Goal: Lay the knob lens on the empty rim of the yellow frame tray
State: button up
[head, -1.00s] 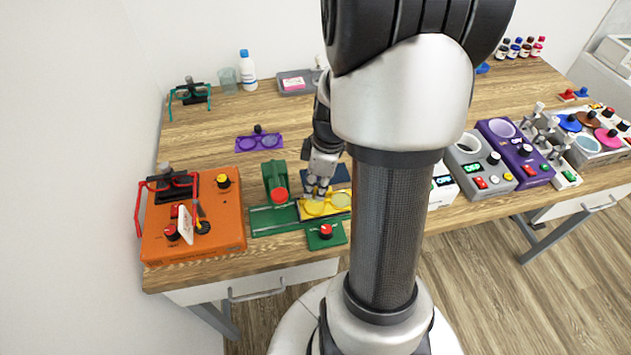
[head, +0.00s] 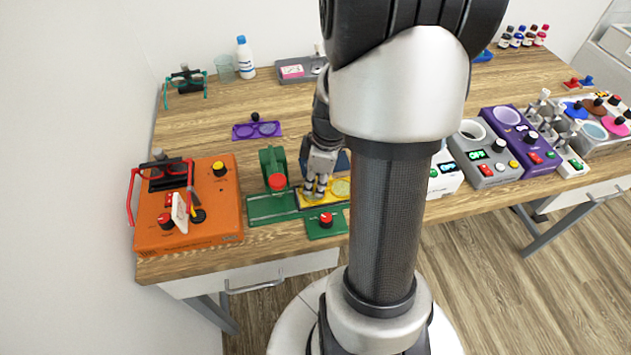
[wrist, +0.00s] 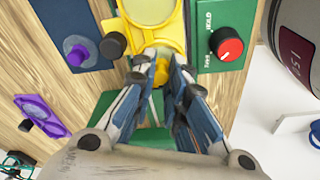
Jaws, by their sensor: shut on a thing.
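The yellow frame tray (head: 341,188) lies on the green stand. It also shows at the top of the wrist view (wrist: 179,25). Its rim farther from my gripper holds a pale round lens (wrist: 150,9). My gripper (wrist: 161,68) is at the tray's other rim, the left one in the head view (head: 313,192). Its fingertips are shut on a yellow-orange knob (wrist: 161,75), which I take for the knob lens. The fingers hide most of the lens and that rim, so I cannot tell whether the lens touches the rim.
A green box with a red dial (head: 326,219) stands in front of the tray. A green post with a red end (head: 275,172) stands left of it. A dark blue mat with a purple knob (wrist: 78,55) lies behind. The orange box (head: 190,205) is farther left.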

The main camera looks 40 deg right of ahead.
jog(key=shift+f+b, duration=0.35)
dwell(0.3)
jog(key=o, duration=0.8)
jog(key=o, duration=0.4)
jog(key=shift+c, duration=0.2)
jog(key=shift+r, duration=0.15)
jog(key=shift+r+p, duration=2.1)
jog(key=shift+r, duration=0.85)
jog(key=shift+f, duration=0.1)
